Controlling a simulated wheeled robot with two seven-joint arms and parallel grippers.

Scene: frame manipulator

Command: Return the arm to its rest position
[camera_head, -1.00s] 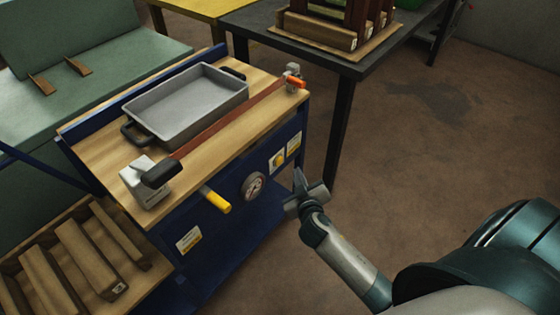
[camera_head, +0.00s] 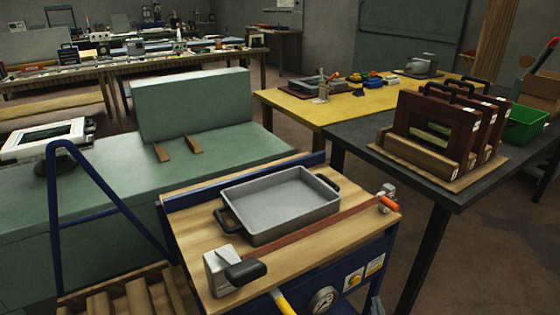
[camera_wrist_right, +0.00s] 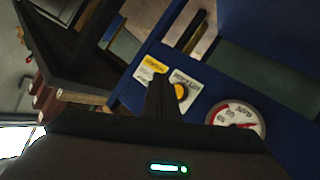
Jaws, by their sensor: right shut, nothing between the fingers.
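My right gripper (camera_wrist_right: 162,98) shows in the right wrist view with its dark fingers together and nothing between them. It points toward the blue front panel (camera_wrist_right: 225,80) of the cart, near the stickers and the round gauge (camera_wrist_right: 238,117). The rest of the right arm is out of the head view. My left gripper is in neither view.
The cart carries a grey tray (camera_head: 282,204) with black handles and a bar clamp (camera_head: 310,232) on its wooden top (camera_head: 190,222). A dark table (camera_head: 350,140) with wooden frames (camera_head: 440,125) stands at the right. A green bench (camera_head: 215,160) is behind the cart. Bare floor shows at lower right.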

